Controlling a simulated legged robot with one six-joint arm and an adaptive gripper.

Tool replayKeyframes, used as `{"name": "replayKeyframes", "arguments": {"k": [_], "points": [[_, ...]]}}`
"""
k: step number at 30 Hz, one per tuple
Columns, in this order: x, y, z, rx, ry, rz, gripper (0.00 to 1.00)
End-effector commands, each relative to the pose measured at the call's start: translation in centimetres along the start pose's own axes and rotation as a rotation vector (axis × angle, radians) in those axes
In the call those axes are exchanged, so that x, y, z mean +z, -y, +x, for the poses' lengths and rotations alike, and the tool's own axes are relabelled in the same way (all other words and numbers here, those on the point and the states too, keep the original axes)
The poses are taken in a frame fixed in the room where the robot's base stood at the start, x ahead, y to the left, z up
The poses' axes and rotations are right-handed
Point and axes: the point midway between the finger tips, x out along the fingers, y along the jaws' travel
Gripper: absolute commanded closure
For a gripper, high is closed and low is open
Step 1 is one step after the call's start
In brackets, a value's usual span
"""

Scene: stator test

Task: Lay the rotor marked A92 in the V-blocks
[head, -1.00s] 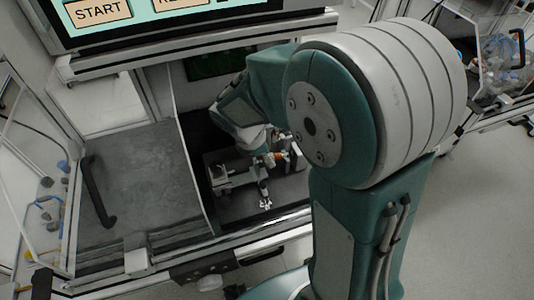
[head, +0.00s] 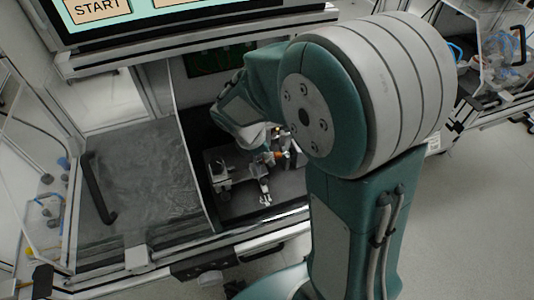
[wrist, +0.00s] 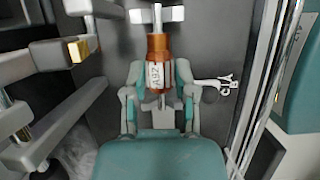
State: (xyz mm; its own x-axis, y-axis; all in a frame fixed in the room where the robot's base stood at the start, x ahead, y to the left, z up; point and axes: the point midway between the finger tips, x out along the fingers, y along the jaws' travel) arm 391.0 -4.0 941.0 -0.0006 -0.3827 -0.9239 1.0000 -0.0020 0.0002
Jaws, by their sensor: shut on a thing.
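The rotor marked A92 (wrist: 157,73) has a copper-coloured body, a white label and a steel shaft. My gripper (wrist: 155,76) is shut on its body in the wrist view. The shaft points away from the palm, and its far end overlaps a pale block (wrist: 137,15), which looks like one of the V-blocks. I cannot tell whether the shaft touches it or is above it. A second V-block is not clear.
Grey fixture arms (wrist: 62,120) stand close on the left in the wrist view. A small white piece (wrist: 215,84) lies to the right on the dark bay floor. The bay's metal frame edge (wrist: 262,80) runs beyond it. A START screen (head: 98,8) hangs above.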

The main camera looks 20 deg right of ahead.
Motion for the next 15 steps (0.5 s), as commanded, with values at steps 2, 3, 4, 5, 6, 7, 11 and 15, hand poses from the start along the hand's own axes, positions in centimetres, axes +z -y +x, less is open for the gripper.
{"name": "replayKeyframes", "arguments": {"k": [2, 3, 4, 5, 6, 7, 11, 15], "points": [[0.0, 0.0, 0.0, 0.0, 0.0, 0.0, 1.0], [0.0, 0.0, 0.0, 0.0, 0.0, 0.0, 1.0], [0.01, 0.0, -0.01, 0.0, 0.0, 0.0, 0.6], [0.01, 0.0, -0.01, 0.0, 0.0, 0.0, 0.47], [0.01, 0.0, -0.01, 0.0, 0.0, 0.0, 0.29], [0.01, 0.0, -0.01, 0.0, 0.0, 0.0, 0.24], [0.01, 0.0, -0.01, 0.0, 0.0, 0.0, 0.24], [0.01, 0.0, -0.01, 0.0, 0.0, 0.0, 0.24]]}}
